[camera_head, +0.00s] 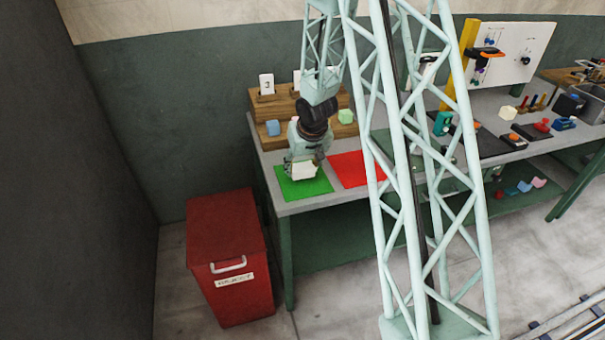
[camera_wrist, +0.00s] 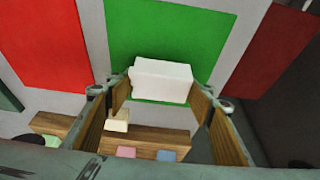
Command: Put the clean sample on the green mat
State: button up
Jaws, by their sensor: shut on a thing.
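A white block (camera_head: 304,170), the sample, is held in my gripper (camera_head: 304,166) over the green mat (camera_head: 290,188) on the left end of the bench. In the wrist view the white sample (camera_wrist: 163,80) sits between the two wood-toned fingers of my gripper (camera_wrist: 162,92), with the green mat (camera_wrist: 170,35) around it. I cannot tell whether its underside touches the mat. Its visible faces look plain white.
A red mat (camera_head: 352,168) lies just right of the green one. A wooden stepped rack (camera_head: 270,106) with numbered cards and coloured blocks stands behind. A red reject bin (camera_head: 232,250) stands on the floor to the left. Tools and small objects fill the bench's right part.

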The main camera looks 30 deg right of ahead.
aim_at(303, 167)
jog(key=shift+f+b, duration=0.4)
jog(key=shift+f, duration=0.3)
jog(key=shift+f, duration=0.1)
jog(key=o, duration=0.7)
jog(key=shift+o, duration=0.2)
jog(key=shift+p+v, duration=1.95)
jog(key=shift+v, duration=1.75)
jog(key=shift+p+v, duration=1.35)
jog(key=shift+v, duration=1.05)
